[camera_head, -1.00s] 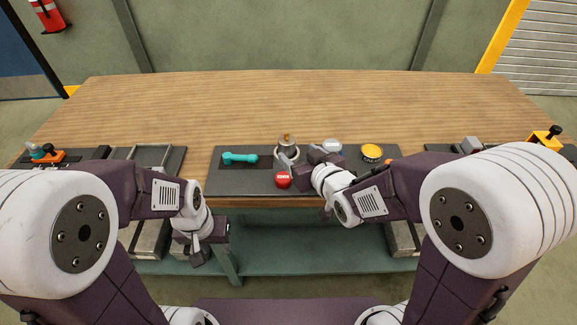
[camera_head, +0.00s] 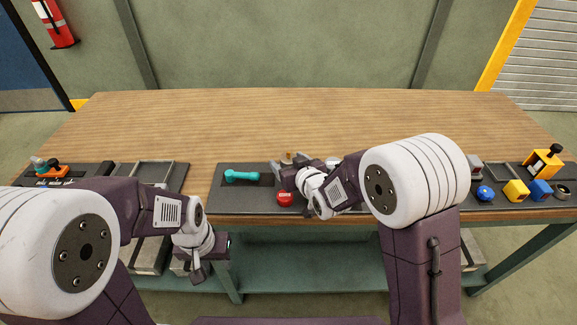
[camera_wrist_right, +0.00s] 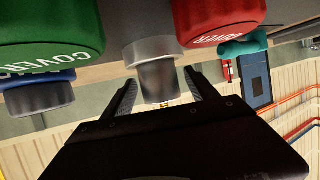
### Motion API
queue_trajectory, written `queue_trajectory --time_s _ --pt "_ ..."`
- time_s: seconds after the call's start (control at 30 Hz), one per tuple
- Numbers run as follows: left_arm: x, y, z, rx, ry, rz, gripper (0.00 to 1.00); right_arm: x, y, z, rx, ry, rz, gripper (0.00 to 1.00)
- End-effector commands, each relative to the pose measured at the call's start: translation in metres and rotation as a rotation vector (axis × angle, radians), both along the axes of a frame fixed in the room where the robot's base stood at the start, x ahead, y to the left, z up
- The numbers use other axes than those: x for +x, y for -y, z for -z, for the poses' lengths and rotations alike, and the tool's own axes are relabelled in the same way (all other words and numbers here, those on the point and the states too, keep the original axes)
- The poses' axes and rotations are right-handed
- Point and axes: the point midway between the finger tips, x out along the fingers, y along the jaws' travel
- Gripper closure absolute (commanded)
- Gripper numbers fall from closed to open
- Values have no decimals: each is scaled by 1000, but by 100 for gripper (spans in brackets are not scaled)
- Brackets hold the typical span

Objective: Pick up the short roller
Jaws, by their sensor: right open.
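A grey metal roller-like cylinder with a wider flange (camera_wrist_right: 152,50) shows in the right wrist view. Its narrower, darker part lies between the fingers of my right gripper (camera_wrist_right: 160,85), with gaps on both sides. I cannot tell for sure that it is the short roller. In the head view my right gripper (camera_head: 281,175) is over the dark middle mat, beside the red cover (camera_head: 284,199); the wrist hides much behind it. My left gripper (camera_head: 196,262) hangs at the table's front edge, away from the mat; its jaws are unclear.
A teal handle (camera_head: 242,176) lies on the mat.

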Motion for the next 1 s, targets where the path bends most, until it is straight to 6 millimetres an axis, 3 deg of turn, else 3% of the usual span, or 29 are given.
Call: queue_trajectory --time_s 0.1,0.3,0.37,0.73,1.0 --pt "0 0 0 0 0 0 60 0 0 0 0 0 0 33" --pt "0 0 0 0 0 0 60 0 0 0 0 0 0 88" --pt "0 0 0 0 0 0 60 -1 0 0 0 0 0 100" --pt "0 0 -2 0 0 0 60 0 0 -6 1 3 0 100" --pt "0 0 -11 0 0 0 60 0 3 -49 3 7 2 100"
